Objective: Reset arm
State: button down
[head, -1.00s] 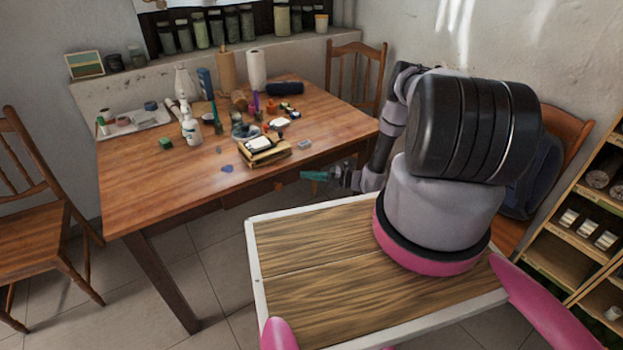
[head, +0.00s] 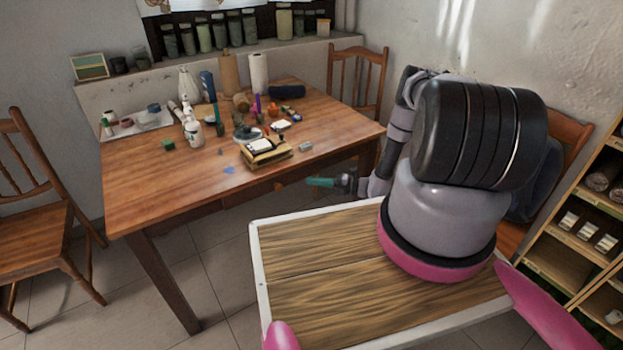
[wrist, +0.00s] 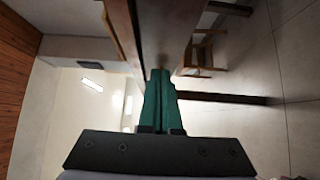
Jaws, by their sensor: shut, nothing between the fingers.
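My gripper (head: 318,182) shows in the head view with its green fingers pointing left, beside the near right edge of the wooden table and above my wooden tray top. My arm is folded, with its large dark and grey links on the right. In the wrist view, my gripper (wrist: 160,75) has its two green fingers together, with nothing between them. The fingers appear apart from the table (head: 140,185), whose edge and underside seem to show beyond them in the wrist view.
The table carries a yellowish box (head: 265,153), white bottles (head: 193,132), a white tray (head: 140,124) and several small items. Chairs stand at the left (head: 30,220) and behind (head: 358,80). A shelf unit (head: 580,240) is at the right. Open floor lies left of my base.

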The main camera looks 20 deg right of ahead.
jog(key=v, duration=1)
jog(key=w+a+r+n+g+h, duration=0.1)
jog(key=w+r+n+g, duration=0.15)
jog(key=r+n, duration=0.45)
jog(key=w+r+n+g, duration=0.2)
jog(key=r+n+g, duration=0.1)
jog(key=r, duration=0.8)
jog(key=s+a+r+n+g+h, duration=0.1)
jog(key=s+a+r+n+h, duration=0.3)
jog(key=r, duration=0.6)
jog(key=w+r+n+g+h, duration=0.1)
jog(key=r+n+g, duration=0.1)
jog(key=r+n, duration=0.65)
jog(key=s+a+r+n+t+h, duration=0.1)
jog(key=s+a+r+n+h, duration=0.15)
jog(key=s+r, duration=0.45)
jog(key=s+a+r+n+t+h, duration=0.1)
jog(key=s+r+n+h, duration=0.25)
jog(key=r, duration=0.75)
jog(key=s+r+n+t+h, duration=0.1)
jog(key=s+r+n+t, duration=0.1)
jog(key=s+r+n, duration=0.2)
jog(key=s+r+n+t+h, duration=0.1)
jog(key=s+r+n+t, duration=0.2)
jog(key=s, duration=0.7)
jog(key=shift+s+d+r+n+t, duration=0.35)
jog(key=shift+d+r+n, duration=0.1)
jog(key=shift+n, duration=0.3)
